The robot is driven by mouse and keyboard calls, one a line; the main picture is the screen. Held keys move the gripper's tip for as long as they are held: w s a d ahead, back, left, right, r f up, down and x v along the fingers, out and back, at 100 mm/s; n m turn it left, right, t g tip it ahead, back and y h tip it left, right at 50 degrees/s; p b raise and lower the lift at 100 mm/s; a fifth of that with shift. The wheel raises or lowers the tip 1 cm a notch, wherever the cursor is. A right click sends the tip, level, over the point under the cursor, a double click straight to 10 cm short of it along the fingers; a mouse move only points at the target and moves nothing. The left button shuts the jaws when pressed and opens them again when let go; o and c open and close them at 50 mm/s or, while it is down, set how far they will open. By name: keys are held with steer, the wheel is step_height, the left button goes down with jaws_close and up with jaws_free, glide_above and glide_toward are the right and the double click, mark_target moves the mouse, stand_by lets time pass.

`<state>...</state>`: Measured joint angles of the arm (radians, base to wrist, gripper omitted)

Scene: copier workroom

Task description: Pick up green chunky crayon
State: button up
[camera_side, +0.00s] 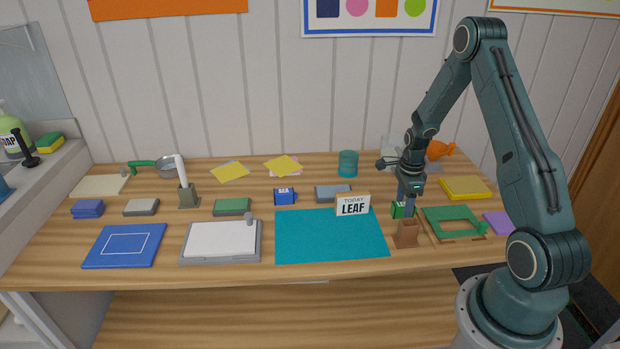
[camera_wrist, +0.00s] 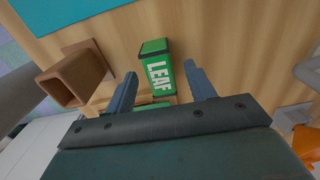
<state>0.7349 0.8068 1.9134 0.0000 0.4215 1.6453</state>
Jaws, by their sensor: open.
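A green block labelled LEAF, which I take for the green chunky crayon (camera_wrist: 154,50), sits between my gripper's fingers (camera_wrist: 160,70) in the wrist view. The fingers are open, one on each side of it, with a visible gap at least on the right. In the side view the green crayon (camera_side: 397,211) is low beside my gripper (camera_side: 405,202), behind a brown square holder and partly hidden by the fingers. My gripper points down at it. I cannot tell how deep the fingers reach along it.
The brown holder (camera_side: 407,234) stands close in front; it also shows in the wrist view (camera_wrist: 75,75). A green frame (camera_side: 437,229) lies to the right. A sign reading TODAY LEAF (camera_side: 352,205) stands on the left, by a teal mat (camera_side: 325,240). An orange object (camera_side: 436,150) lies behind.

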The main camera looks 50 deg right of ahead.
steer(key=shift+f, duration=0.95)
steer(key=c, duration=1.1)
